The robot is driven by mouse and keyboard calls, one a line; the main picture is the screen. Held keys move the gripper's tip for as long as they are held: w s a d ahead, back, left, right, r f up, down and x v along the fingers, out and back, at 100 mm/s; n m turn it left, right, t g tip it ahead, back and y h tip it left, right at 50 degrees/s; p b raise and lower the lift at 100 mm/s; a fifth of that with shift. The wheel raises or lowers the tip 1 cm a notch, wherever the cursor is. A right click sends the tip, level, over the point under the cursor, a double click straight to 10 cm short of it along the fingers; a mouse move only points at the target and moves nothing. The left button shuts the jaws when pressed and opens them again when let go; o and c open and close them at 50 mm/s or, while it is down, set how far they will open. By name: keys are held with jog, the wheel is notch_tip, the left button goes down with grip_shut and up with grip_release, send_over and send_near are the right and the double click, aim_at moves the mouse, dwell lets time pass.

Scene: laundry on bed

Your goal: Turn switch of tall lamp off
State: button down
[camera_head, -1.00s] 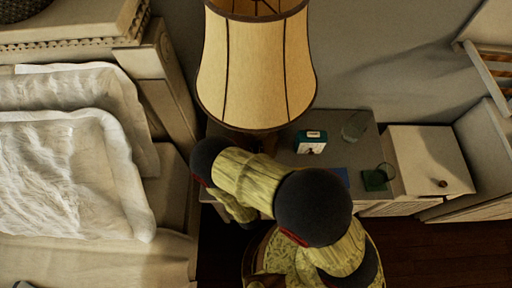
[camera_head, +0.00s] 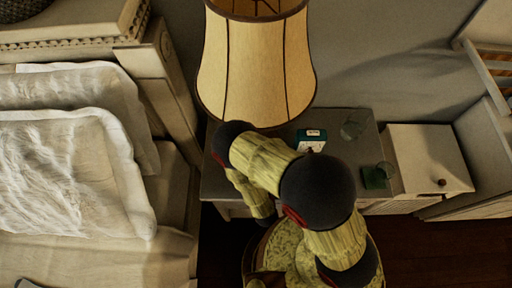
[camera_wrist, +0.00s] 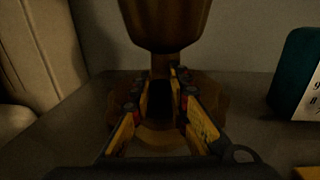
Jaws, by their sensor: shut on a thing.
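The tall lamp's cream shade (camera_head: 257,70) with dark ribs stands at the back of the nightstand in the head view. Its lower part is hidden there by my arm. In the wrist view the lamp's brown body (camera_wrist: 165,22) narrows to a stem above a round base (camera_wrist: 95,112). My gripper (camera_wrist: 160,93) has its fingers on both sides of a dark part low on the lamp, above the base, and is shut on it. I cannot tell whether this part is the switch or the stem. My gripper's fingers are not clearly visible in the head view.
The grey nightstand (camera_head: 345,121) bears a small teal-and-white calendar block (camera_head: 312,138), a clear glass (camera_head: 353,128) and a green glass (camera_head: 376,178). The block also shows right of my gripper in the wrist view (camera_wrist: 293,72). The bed with pillows (camera_head: 75,175) is at left.

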jog(key=c, duration=2)
grip_release()
jog(key=shift+a+m+h, duration=0.15)
jog(key=shift+m+h, duration=0.15)
jog(key=shift+h, duration=0.2)
